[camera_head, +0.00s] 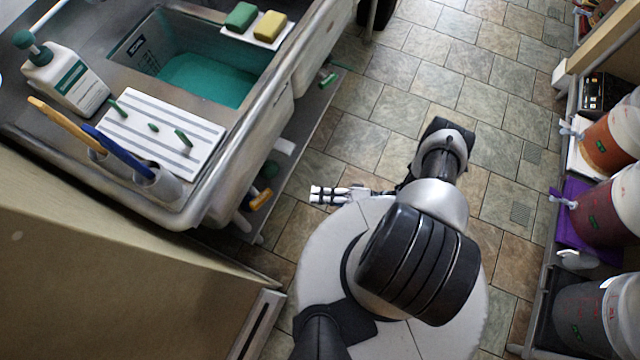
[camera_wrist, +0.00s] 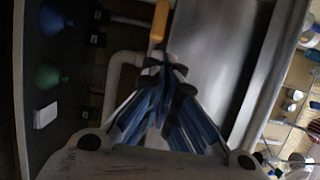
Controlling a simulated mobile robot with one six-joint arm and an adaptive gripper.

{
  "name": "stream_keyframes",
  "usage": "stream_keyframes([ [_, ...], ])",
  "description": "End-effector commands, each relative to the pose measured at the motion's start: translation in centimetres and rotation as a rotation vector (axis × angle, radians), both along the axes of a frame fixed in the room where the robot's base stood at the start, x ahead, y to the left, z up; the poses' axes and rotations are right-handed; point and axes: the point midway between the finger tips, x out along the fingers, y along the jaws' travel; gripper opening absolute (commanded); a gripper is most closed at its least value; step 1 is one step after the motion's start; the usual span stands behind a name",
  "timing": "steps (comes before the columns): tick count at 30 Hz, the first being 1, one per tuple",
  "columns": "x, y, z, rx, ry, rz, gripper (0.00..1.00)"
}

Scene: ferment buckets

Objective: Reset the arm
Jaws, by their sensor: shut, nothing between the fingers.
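My arm is folded over my round white base in the head view. My gripper (camera_head: 325,195) points left toward the sink unit, low over the tiled floor, and is apart from it. In the wrist view my gripper's fingers (camera_wrist: 165,68) come together at their tips, shut with nothing between them. The picture there is somewhat blurred.
A steel sink (camera_head: 185,75) with a soap bottle (camera_head: 75,85) and a striped tray (camera_head: 160,135) stands at left. A tan cabinet (camera_head: 110,270) is at lower left. Ferment buckets (camera_head: 610,205) line the right shelf. The tiled aisle (camera_head: 470,70) ahead is clear.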

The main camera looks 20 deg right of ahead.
Motion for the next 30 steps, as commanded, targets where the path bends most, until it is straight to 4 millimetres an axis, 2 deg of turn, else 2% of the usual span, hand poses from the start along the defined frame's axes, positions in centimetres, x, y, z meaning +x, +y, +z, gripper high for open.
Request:
stream_keyframes([
  [15, 0.1, -0.1, 0.0, -0.001, 0.0, 0.001, 0.0],
  [19, 1.0, -1.0, 1.2, -0.021, 0.006, 0.041, 0.0],
  [23, 3.1, -2.8, 4.7, -0.073, 0.035, 0.15, 0.0],
  [30, 6.7, -5.2, 14.0, -0.243, 0.133, 0.385, 0.0],
])
